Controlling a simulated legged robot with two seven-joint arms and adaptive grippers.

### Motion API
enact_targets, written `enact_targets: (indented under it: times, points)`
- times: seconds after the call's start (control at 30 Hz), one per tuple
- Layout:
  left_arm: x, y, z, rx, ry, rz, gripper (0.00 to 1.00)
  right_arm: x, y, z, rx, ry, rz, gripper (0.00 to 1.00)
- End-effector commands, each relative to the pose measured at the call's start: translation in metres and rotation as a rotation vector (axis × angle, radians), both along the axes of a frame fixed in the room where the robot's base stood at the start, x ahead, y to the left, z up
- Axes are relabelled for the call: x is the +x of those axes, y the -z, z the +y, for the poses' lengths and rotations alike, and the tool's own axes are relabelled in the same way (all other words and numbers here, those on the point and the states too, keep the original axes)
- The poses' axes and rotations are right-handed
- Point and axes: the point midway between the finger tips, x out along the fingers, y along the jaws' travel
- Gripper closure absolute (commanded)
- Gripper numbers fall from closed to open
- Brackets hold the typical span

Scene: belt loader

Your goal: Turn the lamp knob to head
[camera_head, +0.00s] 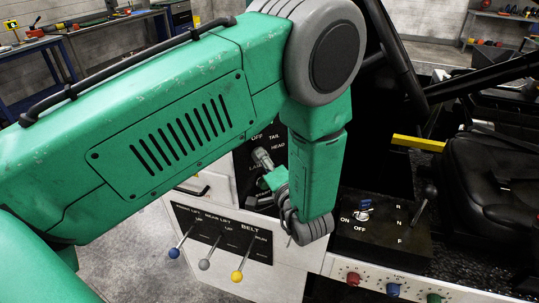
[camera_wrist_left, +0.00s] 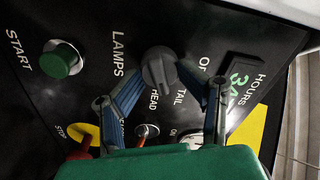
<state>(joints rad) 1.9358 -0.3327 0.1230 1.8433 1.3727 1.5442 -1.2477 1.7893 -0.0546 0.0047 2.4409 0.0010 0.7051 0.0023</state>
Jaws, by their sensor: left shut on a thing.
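The lamp knob (camera_wrist_left: 157,68) is a dark grey rotary knob on a black panel, beside the LAMPS lettering. OFF, TAIL and HEAD are printed around its other side. My left gripper (camera_wrist_left: 162,78) has its two blue-grey fingers on either side of the knob, shut on it. The knob's bar seems to slant toward the HEAD lettering, but its exact setting is hard to tell. In the head view the left gripper (camera_head: 265,164) reaches the panel beside TAIL and HEAD, with my green forearm covering much of the panel. My right gripper is out of view.
A green START button (camera_wrist_left: 61,60) and a red and yellow STOP control (camera_wrist_left: 82,140) sit near the knob. Below are blue, grey and yellow levers (camera_head: 237,275). A key-switch box (camera_head: 380,235), steering wheel (camera_head: 398,50) and black seat (camera_head: 490,180) are to the right.

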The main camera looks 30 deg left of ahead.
Motion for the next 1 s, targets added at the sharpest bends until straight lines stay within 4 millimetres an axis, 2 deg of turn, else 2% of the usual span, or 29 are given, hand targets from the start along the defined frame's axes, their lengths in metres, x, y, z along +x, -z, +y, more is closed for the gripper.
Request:
enact_targets:
  times: [0.03,0.5,1.0]
  points:
    - [-0.001,-0.001,0.007,0.021,-0.013,0.039,0.89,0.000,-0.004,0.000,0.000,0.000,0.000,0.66]
    - [-0.001,-0.001,0.009,0.177,-0.015,0.291,0.88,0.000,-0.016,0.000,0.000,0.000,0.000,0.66]
    - [-0.002,-0.002,0.009,0.212,-0.016,0.345,0.85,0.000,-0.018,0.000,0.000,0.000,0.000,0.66]
